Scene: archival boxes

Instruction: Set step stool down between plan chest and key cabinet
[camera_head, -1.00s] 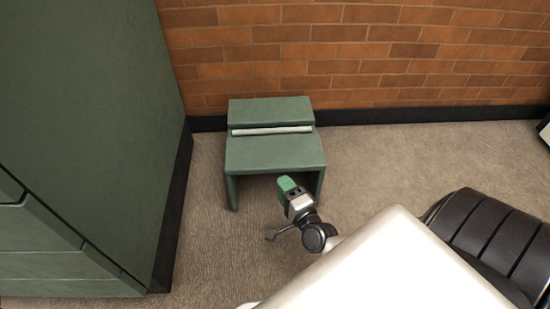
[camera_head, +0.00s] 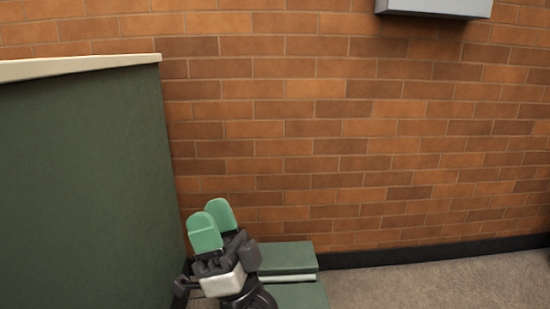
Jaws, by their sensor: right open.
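The green step stool (camera_head: 287,256) shows at the bottom of the view, close to the brick wall; its legs are out of frame. The dark green plan chest (camera_head: 80,190) with its cream top stands on the left. The key cabinet, which I take to be the grey box (camera_head: 435,8) on the wall, is cut off by the top edge at the upper right. My right gripper (camera_head: 212,225) is open and empty, its green fingertips pointing up. It overlaps the stool's left part and hides it. My left gripper is out of view.
The brick wall (camera_head: 330,130) runs across the back with a black skirting (camera_head: 430,252) at its foot. Carpet (camera_head: 430,285) to the right of the stool is clear.

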